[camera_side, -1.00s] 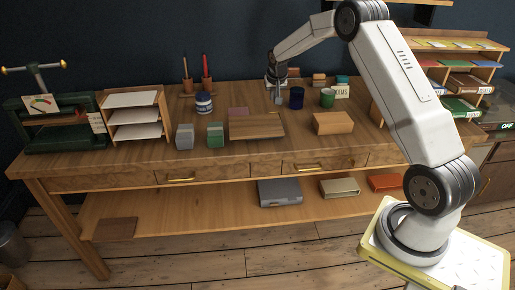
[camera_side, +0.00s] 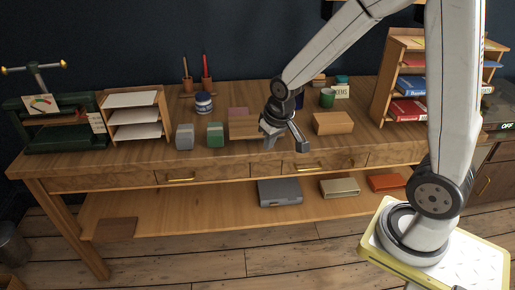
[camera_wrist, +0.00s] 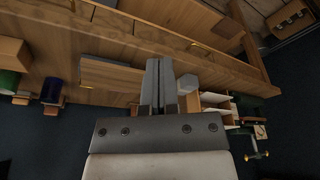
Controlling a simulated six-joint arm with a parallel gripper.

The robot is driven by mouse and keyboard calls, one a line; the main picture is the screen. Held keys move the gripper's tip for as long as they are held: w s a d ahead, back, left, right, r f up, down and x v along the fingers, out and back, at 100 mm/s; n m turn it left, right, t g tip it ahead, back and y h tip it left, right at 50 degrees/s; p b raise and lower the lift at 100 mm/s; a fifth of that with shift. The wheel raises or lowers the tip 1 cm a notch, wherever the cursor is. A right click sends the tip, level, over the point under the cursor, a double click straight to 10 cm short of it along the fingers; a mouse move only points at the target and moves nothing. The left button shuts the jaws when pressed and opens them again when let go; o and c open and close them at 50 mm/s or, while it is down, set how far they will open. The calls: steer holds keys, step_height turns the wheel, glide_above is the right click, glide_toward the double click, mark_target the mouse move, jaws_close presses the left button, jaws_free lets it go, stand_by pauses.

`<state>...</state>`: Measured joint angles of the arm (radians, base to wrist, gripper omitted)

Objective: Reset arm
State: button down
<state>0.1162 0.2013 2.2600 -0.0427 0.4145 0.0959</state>
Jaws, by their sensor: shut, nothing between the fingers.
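My gripper (camera_side: 301,145) hangs in front of the desk's middle, above its front edge, in the side view. In the wrist view its two grey fingers (camera_wrist: 159,64) lie together, shut with nothing between them. The wooden desk (camera_side: 120,164) stands below and behind it. A flat wooden board or box (camera_side: 243,130) on the desktop is partly hidden behind my gripper. A wooden block (camera_side: 333,123) stands to the right of my gripper, apart from it.
A grey box (camera_side: 184,137) and a green box (camera_side: 215,135) stand left of my gripper. A paper rack (camera_side: 135,115), a green press (camera_side: 60,130) and a bookshelf (camera_side: 383,85) with several books stand on the desk. A lower shelf (camera_side: 200,213) holds several boxes.

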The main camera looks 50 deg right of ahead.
steer(key=s+a+n, duration=0.1)
steer(key=s+a, duration=0.1)
steer(key=s, duration=0.2)
steer(key=s+a+f+n, duration=0.1)
steer(key=s+a, duration=0.1)
steer(key=s, duration=0.3)
steer(key=shift+a+y, duration=0.3)
steer(key=shift+a, duration=0.05)
steer(key=shift+f, duration=0.1)
stand_by(0.6)
